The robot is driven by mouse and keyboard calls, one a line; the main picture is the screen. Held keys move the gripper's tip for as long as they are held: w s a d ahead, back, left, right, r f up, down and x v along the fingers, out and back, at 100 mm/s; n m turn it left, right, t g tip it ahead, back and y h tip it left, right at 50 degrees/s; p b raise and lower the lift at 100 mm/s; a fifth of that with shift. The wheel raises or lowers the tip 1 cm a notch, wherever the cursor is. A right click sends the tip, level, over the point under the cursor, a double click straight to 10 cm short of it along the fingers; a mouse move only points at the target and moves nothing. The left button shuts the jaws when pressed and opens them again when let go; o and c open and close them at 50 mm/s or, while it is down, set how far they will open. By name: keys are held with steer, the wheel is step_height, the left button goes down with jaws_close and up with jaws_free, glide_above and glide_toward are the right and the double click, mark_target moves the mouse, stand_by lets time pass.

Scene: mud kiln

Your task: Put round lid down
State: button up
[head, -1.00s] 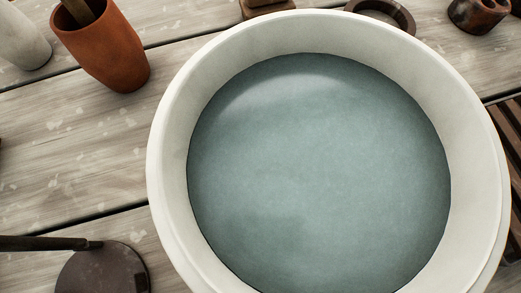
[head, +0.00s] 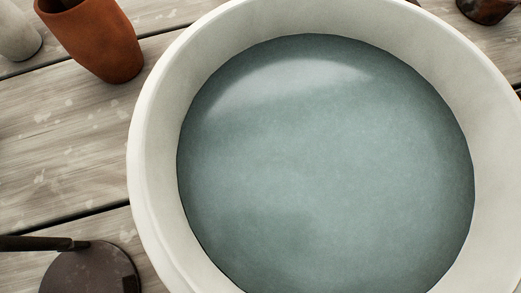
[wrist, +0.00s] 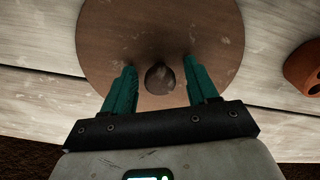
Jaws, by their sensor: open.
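The round lid (wrist: 160,30) is a flat brown disc with a small dark knob (wrist: 159,79) near its middle. In the wrist view it lies over pale planks, and its upper part is cut off by the frame edge. My gripper (wrist: 159,68) is open, with one green finger on each side of the knob and a visible gap on both sides. I cannot tell whether the lid's underside touches the planks. I cannot make out the lid or my gripper in the head view.
A large white basin (head: 155,150) of grey-blue water fills most of the head view. An orange pot (head: 97,40) and a pale vessel (head: 18,32) stand at upper left. A dark round base with a rod (head: 90,270) is at lower left. Bare planks (head: 60,150) lie between.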

steer(key=shift+r, duration=0.15)
step_height(320, 180, up, 8)
steer(key=p, duration=0.4)
steer(key=shift+f, duration=0.2)
steer(key=s+d+r+m, duration=0.1)
steer(key=d+m, duration=0.1)
steer(key=d, duration=0.6)
steer(key=s+d+r+m, duration=0.1)
steer(key=s+d+m, duration=0.1)
steer(key=d, duration=0.5)
steer(key=s+d+r+m+t, duration=0.1)
steer(key=s+d+r+m, duration=0.3)
steer(key=s+d, duration=0.6)
steer(key=shift+s+d+r, duration=0.4)
steer(key=shift+d+r, duration=0.1)
steer(key=shift+d, duration=0.45)
steer(key=shift+c, duration=0.3)
